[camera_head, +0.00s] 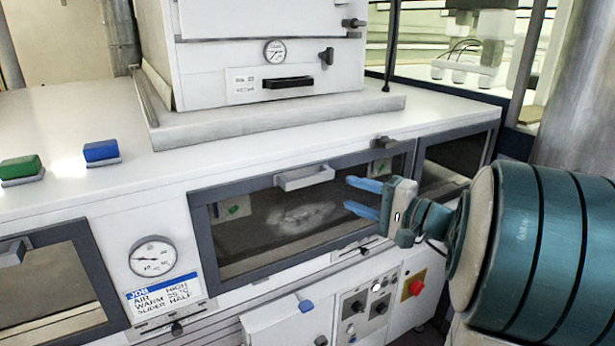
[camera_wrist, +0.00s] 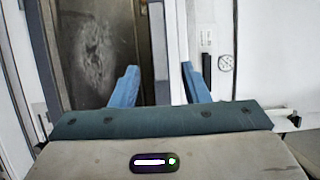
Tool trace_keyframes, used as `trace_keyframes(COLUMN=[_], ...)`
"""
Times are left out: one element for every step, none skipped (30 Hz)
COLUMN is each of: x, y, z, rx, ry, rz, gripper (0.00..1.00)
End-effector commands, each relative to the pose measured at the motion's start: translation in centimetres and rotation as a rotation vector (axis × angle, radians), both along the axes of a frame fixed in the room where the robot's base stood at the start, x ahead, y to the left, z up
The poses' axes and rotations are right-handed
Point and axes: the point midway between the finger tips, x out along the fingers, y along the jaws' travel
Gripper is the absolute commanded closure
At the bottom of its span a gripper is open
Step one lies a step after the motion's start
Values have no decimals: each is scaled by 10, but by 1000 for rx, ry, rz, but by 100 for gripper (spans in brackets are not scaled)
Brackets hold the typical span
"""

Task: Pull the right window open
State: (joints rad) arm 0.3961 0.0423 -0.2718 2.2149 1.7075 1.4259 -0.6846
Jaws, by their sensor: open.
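In the head view, a dark-framed glass window (camera_head: 253,265) with a pale bar handle (camera_head: 304,177) on its top edge fills the middle of the white cabinet front. A narrower dark-framed pane (camera_head: 447,167) stands to its right. Both look closed. My gripper (camera_head: 350,193) is open and empty, its blue fingers pointing left before the right part of the middle window, right of and slightly below the handle. I see no contact with the handle.
A white oven box (camera_head: 265,60) with a gauge stands on the cabinet top. Green (camera_head: 20,167) and blue (camera_head: 101,151) blocks sit at the left. Below the window are a control panel (camera_head: 368,306) and a red button (camera_head: 416,287). Another window (camera_head: 50,285) is at far left.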

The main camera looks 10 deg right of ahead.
Motion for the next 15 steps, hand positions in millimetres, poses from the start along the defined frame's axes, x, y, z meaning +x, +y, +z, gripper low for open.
trace_keyframes(x=[7,12,19,24,29,36,41,45,50,54,58,61,64,66,69], y=[9,13,19,23,28,33,37,40,45,47,50,52,54,55,57], z=[2,2,3,3,3,3,3,3,3,3,4,5,5,5,5], rx=[0,0,0,-1,0,-1,0,1,2,2,2,4,6,6,7], ry=[3,4,4,4,4,4,4,3,4,3,2,0,0,-1,-2], rz=[5,6,6,7,7,7,6,7,6,5,6,5,5,5,4], gripper=[58,58,58,58,58,58,58,58,58,58,58,58,58,58,58])
